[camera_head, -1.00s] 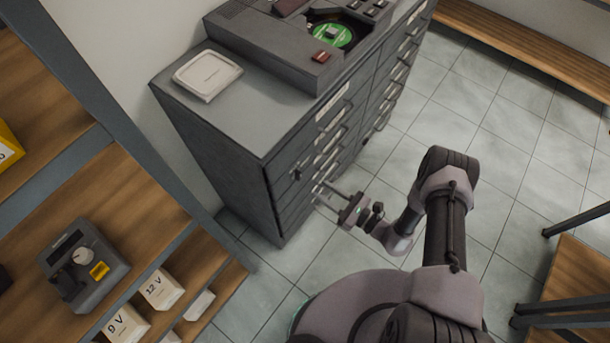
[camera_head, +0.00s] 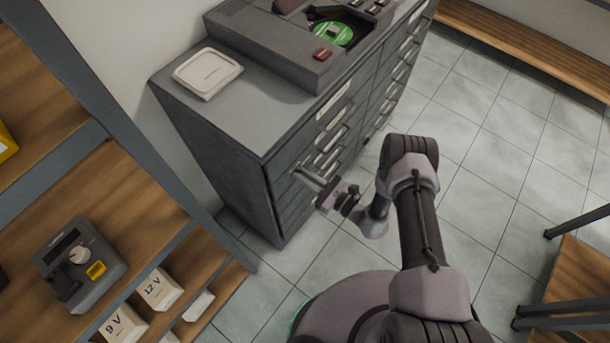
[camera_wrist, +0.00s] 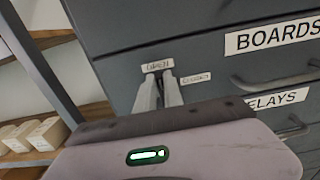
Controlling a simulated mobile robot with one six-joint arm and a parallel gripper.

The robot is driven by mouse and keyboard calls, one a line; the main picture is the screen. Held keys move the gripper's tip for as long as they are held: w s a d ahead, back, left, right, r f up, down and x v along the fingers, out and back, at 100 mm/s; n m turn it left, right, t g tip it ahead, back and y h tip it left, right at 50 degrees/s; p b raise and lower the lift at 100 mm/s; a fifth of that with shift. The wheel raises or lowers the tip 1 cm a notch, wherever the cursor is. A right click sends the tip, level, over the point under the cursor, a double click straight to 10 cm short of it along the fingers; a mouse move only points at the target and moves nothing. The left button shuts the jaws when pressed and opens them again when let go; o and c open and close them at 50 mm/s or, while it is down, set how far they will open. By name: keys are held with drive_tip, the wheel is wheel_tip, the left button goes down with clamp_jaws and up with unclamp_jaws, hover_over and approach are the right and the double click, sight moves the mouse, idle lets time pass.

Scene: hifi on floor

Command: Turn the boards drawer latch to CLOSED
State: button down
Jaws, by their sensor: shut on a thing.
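The boards drawer (camera_wrist: 200,45) is a dark grey drawer front, with a white BOARDS label (camera_wrist: 280,35) at the right of the wrist view. A small OPEN label (camera_wrist: 157,66) and a CLOSED label (camera_wrist: 196,79) mark the latch on the cabinet front, CLOSED to the right and a little lower. My gripper (camera_wrist: 160,82) has its fingertips just below the OPEN label, shut on the small dark latch, which is mostly hidden between them. In the head view my gripper (camera_head: 303,174) reaches the upper near corner of the cabinet front.
The grey cabinet (camera_head: 240,120) carries a white square case (camera_head: 207,73) and a dark device with a green disc (camera_head: 330,34). Wooden shelves (camera_head: 110,210) with a grey box and white battery boxes stand at the left.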

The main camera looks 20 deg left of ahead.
drive_tip(key=shift+w+b, duration=0.1)
drive_tip(key=shift+b, duration=0.2)
drive_tip(key=m+b, duration=0.2)
drive_tip(key=m, duration=0.1)
drive_tip(key=m+b, duration=0.1)
drive_tip(key=m, duration=0.1)
drive_tip(key=shift+w+d+f, duration=0.15)
drive_tip(key=shift+w+f, duration=0.1)
drive_tip(key=shift+w, duration=0.05)
drive_tip(key=shift+w+d+f+m+b, duration=0.2)
drive_tip(key=shift+m+b, duration=0.85)
drive_tip(key=shift+m, duration=1.1)
drive_tip(key=shift+w+a+f+m+b, duration=0.2)
drive_tip(key=shift+m+b, duration=0.9)
drive_tip(key=shift+m, duration=1)
drive_tip(key=shift+w+d+f+m+b, duration=0.1)
drive_tip(key=shift+d+f+m+b, duration=0.15)
drive_tip(key=shift+m+b, duration=1.35)
drive_tip(key=shift+m+p, duration=0.5)
drive_tip(key=shift+m, duration=0.15)
drive_tip(key=c, duration=1.5)
unclamp_jaws()
drive_tip(key=shift+o, duration=0.2)
